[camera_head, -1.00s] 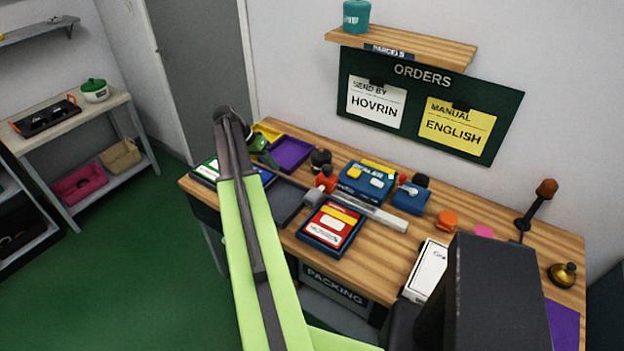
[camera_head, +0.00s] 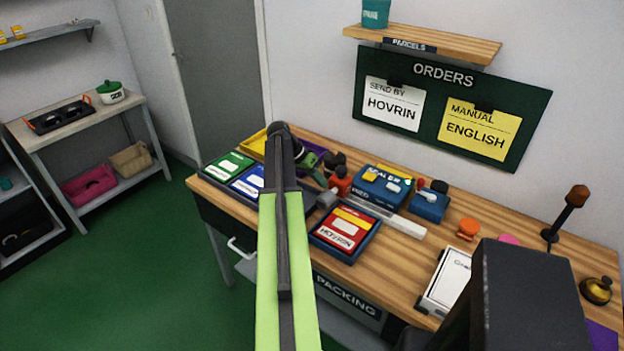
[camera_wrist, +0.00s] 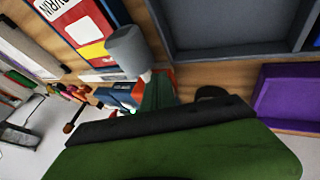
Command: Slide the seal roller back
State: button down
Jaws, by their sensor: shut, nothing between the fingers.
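The seal roller, a grey cylinder (camera_head: 327,199), stands at the left front end of the pale rail (camera_head: 402,223) before the blue sealer (camera_head: 382,187). In the wrist view the roller (camera_wrist: 128,50) is near the upper middle, beside the red box. My gripper (camera_head: 319,175), green with dark fingers, is low over the bench, behind and left of the roller, partly hidden by my arm. It is shut and empty. It looks apart from the roller, but the exact gap is hard to tell. My gripper's green and black body fills the bottom of the wrist view.
A red box in a blue tray (camera_head: 371,249) lies in front of the rail. Green (camera_head: 229,164) and blue boxes are to the left, and a purple tray (camera_wrist: 292,95) is behind. A red item with a black knob (camera_head: 340,181) stands close to the gripper.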

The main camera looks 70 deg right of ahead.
jog(key=shift+s+a, duration=0.15)
jog(key=shift+s, duration=0.45)
jog(key=shift+s+d, duration=0.1)
jog(key=shift+d, duration=0.1)
jog(key=shift+s+a, duration=0.3)
jog(key=shift+s, duration=0.05)
jog(key=s+a, duration=0.2)
jog(key=s, duration=0.6)
jog(key=s+a, duration=0.2)
jog(key=s, duration=0.7)
jog(key=s+a, duration=0.3)
jog(key=s, duration=0.6)
jog(key=shift+s+f, duration=0.1)
jog(key=shift+s, duration=0.15)
